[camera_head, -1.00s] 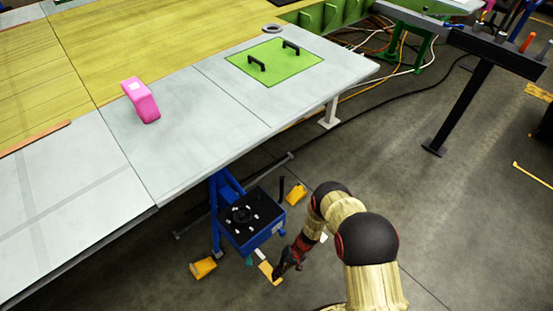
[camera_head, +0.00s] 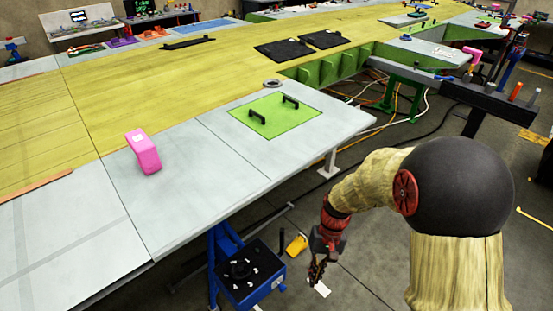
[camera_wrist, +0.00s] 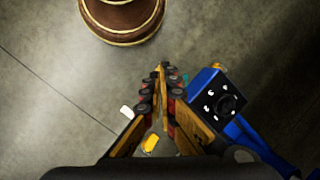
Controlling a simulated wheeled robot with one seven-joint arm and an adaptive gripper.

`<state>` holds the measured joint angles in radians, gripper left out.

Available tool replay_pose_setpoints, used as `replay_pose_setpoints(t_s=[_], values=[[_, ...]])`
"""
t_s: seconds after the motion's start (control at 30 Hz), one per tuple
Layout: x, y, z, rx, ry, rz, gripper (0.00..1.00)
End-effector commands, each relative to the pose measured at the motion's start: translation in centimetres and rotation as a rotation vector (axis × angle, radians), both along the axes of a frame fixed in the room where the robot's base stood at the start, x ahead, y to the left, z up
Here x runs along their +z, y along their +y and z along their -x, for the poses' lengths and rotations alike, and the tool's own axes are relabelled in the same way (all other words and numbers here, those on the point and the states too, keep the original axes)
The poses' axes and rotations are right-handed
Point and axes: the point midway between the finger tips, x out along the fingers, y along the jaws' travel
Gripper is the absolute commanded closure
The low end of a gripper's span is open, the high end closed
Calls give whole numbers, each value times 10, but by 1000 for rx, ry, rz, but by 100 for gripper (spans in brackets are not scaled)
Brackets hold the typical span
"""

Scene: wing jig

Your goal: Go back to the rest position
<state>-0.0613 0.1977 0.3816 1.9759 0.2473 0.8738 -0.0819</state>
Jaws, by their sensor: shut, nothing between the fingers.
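My gripper (camera_head: 316,278) hangs pointing down at the end of my bent arm, right of the table's front edge. In the wrist view my gripper (camera_wrist: 161,72) has its two fingers meeting at the tips, with nothing between them. It is above the floor, beside the blue stand with a black top (camera_head: 243,268), and apart from it. That black-topped stand also shows in the wrist view (camera_wrist: 212,100).
A wing table carries a pink block (camera_head: 144,153) and a green panel with two black handles (camera_head: 272,115). A yellow object (camera_head: 297,245) lies on the floor near the stand. A dark tool rail (camera_head: 495,103) stands at right. Cables cross the floor behind.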

Motion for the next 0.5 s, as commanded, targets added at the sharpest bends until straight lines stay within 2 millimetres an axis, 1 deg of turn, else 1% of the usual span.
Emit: replay_pose_setpoints(t_s=[0.03, 0.2, 0.4, 0.5], values=[[22, -6, 7, 2, -33, 15, 100], [79, -27, 33, 10, -128, 68, 100], [134, -48, 67, 33, -261, 118, 100], [157, -57, 83, 46, -336, 140, 100]])
